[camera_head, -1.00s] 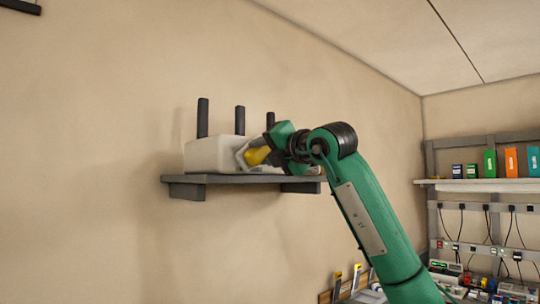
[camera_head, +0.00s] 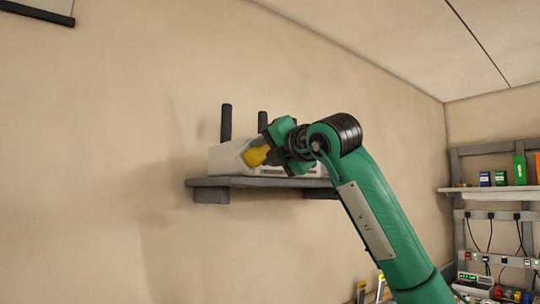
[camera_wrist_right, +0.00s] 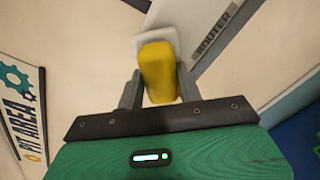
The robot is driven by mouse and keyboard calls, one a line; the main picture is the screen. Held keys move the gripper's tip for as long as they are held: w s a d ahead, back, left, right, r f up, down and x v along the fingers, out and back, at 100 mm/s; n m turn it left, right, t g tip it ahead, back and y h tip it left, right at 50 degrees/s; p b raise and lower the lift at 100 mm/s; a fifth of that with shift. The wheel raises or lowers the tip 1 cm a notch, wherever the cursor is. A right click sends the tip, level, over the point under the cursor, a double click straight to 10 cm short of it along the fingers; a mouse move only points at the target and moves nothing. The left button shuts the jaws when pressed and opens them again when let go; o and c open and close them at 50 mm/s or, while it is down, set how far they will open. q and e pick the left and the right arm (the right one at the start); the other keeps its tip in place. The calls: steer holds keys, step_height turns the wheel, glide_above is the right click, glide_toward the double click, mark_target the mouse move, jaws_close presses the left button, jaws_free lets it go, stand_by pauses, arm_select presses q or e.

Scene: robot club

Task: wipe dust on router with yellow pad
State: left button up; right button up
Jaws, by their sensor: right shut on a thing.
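The white router (camera_head: 225,158) stands on a grey wall shelf, with dark upright antennas behind it. Its face with the word ROUTER also shows in the right wrist view (camera_wrist_right: 225,32). My right gripper (camera_head: 255,154) is shut on the yellow pad (camera_head: 257,156) in front of the router. In the right wrist view the pad (camera_wrist_right: 157,70) sits between the two fingers, with a pale layer at its far end close to the router's surface. I cannot tell if it touches. The gripper hides part of the router. No dust can be made out. My left gripper is not in view.
The grey shelf (camera_head: 245,182) juts from the beige wall below the router. A rack with a shelf (camera_head: 500,190) of coloured boxes stands at the right. A PIT AREA sign (camera_wrist_right: 22,115) shows in the right wrist view.

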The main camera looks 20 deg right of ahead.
steer(key=shift+d, duration=0.15)
steer(key=shift+b+v, duration=1.7)
steer(key=shift+v, duration=1.25)
steer(key=shift+s, duration=0.1)
steer(key=shift+b+v, duration=0.8)
steer(key=shift+v, duration=0.65)
